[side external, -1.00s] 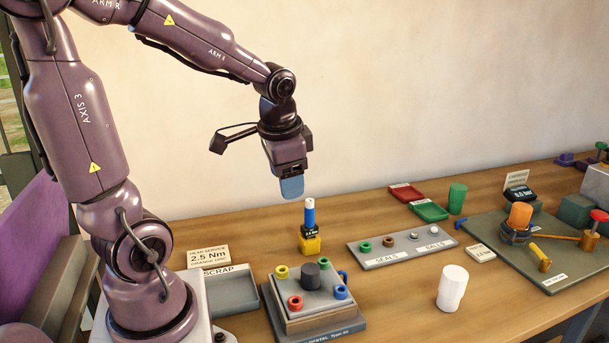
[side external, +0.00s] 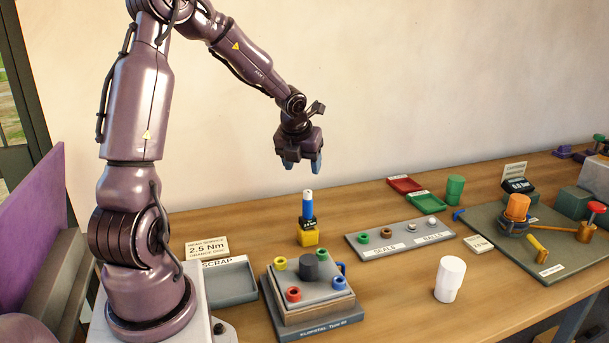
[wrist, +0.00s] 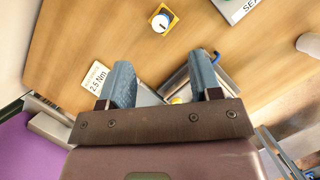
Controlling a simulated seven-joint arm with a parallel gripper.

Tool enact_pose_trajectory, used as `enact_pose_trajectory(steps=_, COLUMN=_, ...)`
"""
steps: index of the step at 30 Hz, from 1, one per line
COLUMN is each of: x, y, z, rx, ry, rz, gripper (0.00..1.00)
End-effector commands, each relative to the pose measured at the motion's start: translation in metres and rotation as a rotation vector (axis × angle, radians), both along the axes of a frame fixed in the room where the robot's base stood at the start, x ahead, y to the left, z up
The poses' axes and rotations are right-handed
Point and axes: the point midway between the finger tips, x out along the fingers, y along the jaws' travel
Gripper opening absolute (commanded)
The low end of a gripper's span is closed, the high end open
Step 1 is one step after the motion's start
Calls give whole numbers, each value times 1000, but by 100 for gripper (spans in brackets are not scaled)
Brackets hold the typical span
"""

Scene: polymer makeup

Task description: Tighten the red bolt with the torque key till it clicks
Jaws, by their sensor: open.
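The torque key (side external: 308,207) stands upright in a yellow block (side external: 308,238), with a blue handle and a white top. It also shows in the wrist view (wrist: 161,22), seen from above. The red bolt (side external: 293,294) sits at the front left corner of the grey square block (side external: 318,297), with yellow, green and blue bolts at the other corners and a dark round knob in the middle. My gripper (side external: 302,166) is open and empty, above and slightly left of the torque key and apart from it. In the wrist view its blue fingers are spread and the red bolt cannot be made out.
A scrap tray (side external: 230,281) and a 2.5 Nm card (side external: 207,248) lie left of the block. A seals and balls tray (side external: 400,239), a white cup (side external: 450,279) and a grey board (side external: 545,265) with fixtures are on the right. Red and green trays (side external: 427,202) lie behind.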

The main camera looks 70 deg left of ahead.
Motion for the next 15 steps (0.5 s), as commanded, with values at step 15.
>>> enact_pose_trajectory(steps=15, x=21, y=26, z=-85, rx=-4, ry=3, rz=1, gripper=58)
